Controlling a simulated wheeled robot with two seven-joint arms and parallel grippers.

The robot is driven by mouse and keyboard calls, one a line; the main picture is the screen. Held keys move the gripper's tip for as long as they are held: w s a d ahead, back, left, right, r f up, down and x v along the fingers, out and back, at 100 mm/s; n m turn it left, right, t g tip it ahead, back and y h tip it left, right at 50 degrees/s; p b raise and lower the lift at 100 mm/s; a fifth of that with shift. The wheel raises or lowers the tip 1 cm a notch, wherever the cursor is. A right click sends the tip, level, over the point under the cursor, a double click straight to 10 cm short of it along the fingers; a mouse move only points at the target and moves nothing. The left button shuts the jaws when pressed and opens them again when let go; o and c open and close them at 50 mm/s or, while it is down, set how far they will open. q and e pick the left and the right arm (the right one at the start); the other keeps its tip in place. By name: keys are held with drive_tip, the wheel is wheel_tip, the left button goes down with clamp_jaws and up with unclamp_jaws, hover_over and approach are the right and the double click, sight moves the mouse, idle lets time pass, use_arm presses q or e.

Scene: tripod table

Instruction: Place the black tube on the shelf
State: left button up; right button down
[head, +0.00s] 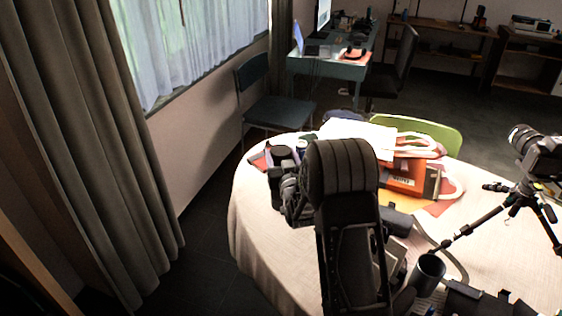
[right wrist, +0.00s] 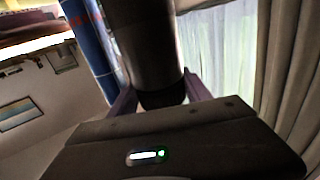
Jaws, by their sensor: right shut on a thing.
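The black tube (right wrist: 150,45) fills the upper middle of the right wrist view. My right gripper (right wrist: 160,93) is shut on it, with a finger on each side of its lower end. In the head view the dark top of the tube (head: 281,154) shows at the left edge of the round table, and my right arm hides much of the gripper there. I cannot tell whether the tube touches the table. Low wooden shelves (head: 440,32) stand against the far wall. My left gripper is not in view.
A blue can (right wrist: 88,45) stands close beside the tube. A green chair (head: 440,132), a dark chair (head: 270,95) and a desk stand behind.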

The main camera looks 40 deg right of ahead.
wheel_tip(320, 180, up, 26)
drive_tip(key=shift+r, duration=0.25)
drive_tip(key=shift+f, duration=0.1)
idle(0.6)
drive_tip(key=w+a+f+n+t+y, duration=0.1)
drive_tip(key=w+a+f+n+y, duration=0.15)
drive_tip(key=a+f, duration=1.4)
drive_tip(key=s+a+f+n+y, duration=0.2)
drive_tip(key=s+a+f+y, duration=0.3)
drive_tip(key=a+f, duration=0.7)
drive_tip(key=shift+s+a+f+t, duration=0.3)
drive_tip(key=shift+s+a, duration=0.5)
drive_tip(key=shift+s, duration=0.1)
drive_tip(key=shift+n, duration=0.25)
